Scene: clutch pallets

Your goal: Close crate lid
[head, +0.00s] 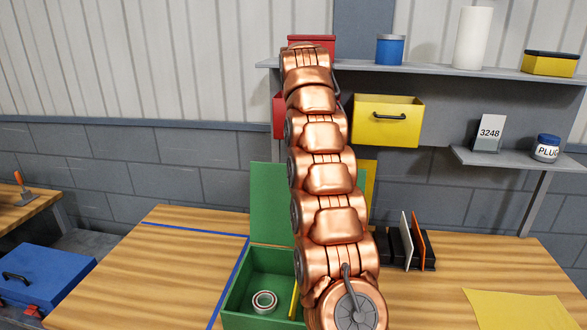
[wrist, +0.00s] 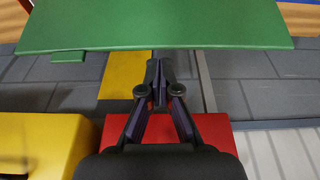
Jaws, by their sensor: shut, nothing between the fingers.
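The green crate (head: 232,296) stands on the wooden bench in the head view. Its green lid (head: 269,200) is open and stands upright at the crate's back edge. My copper arm covers the right part of the crate and lid. In the wrist view the lid (wrist: 150,24) spans the top of the picture as a wide green panel. My gripper (wrist: 158,70) is shut and empty, its fingertips pointing toward the lid's edge. I cannot tell whether they touch it. The gripper is hidden behind my arm in the head view.
A ringed roll (head: 264,302) lies inside the crate. Dark holders with upright panels (head: 407,243) stand to the right, beside a yellow sheet (head: 520,309). A yellow bin (head: 388,121) hangs under the shelf; a red box (wrist: 205,132) is close below my gripper in the wrist view.

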